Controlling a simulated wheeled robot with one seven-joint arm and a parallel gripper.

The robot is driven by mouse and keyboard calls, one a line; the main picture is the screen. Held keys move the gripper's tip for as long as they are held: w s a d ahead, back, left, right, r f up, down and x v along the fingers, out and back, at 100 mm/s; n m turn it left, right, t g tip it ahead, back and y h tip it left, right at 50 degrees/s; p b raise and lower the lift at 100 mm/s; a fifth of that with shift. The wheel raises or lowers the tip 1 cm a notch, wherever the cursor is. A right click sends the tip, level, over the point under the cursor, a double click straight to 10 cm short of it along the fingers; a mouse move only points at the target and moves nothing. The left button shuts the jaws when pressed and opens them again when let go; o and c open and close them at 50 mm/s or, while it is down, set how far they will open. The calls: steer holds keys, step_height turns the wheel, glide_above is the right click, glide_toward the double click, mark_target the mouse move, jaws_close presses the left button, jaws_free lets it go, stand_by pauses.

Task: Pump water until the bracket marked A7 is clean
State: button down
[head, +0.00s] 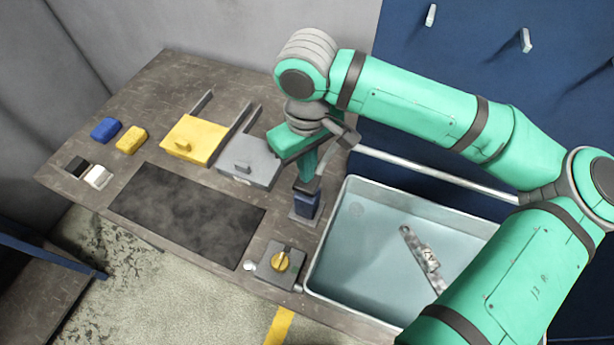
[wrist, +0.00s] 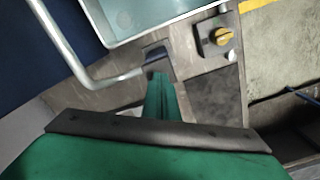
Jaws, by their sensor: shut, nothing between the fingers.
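A grey metal bracket (head: 422,255) lies tilted in the pale basin (head: 345,190). It has dark patches and a marking too small to read surely; its lower end is hidden behind my arm. A dark blue pump post (head: 306,204) stands on the table beside the basin's left wall. A long bare metal rod (head: 440,174) runs from near the post's top across the basin's back; it also shows in the wrist view (wrist: 105,82). My gripper (head: 308,182) is shut and empty, pointing down at the post. In the wrist view its green fingers (wrist: 160,78) are together close to the post.
A yellow knob (head: 281,262) sits on a grey box left of the basin's front corner. A yellow block (head: 195,140), a grey block (head: 247,162), a dark mat (head: 185,212) and small blue, yellow, black and white blocks occupy the table. A blue wall stands behind.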

steer(key=shift+f, duration=1.9)
steer(key=shift+r, duration=0.15)
steer(key=shift+w+r, duration=0.1)
steer(key=shift+r, duration=1.6)
steer(key=shift+d, duration=0.1)
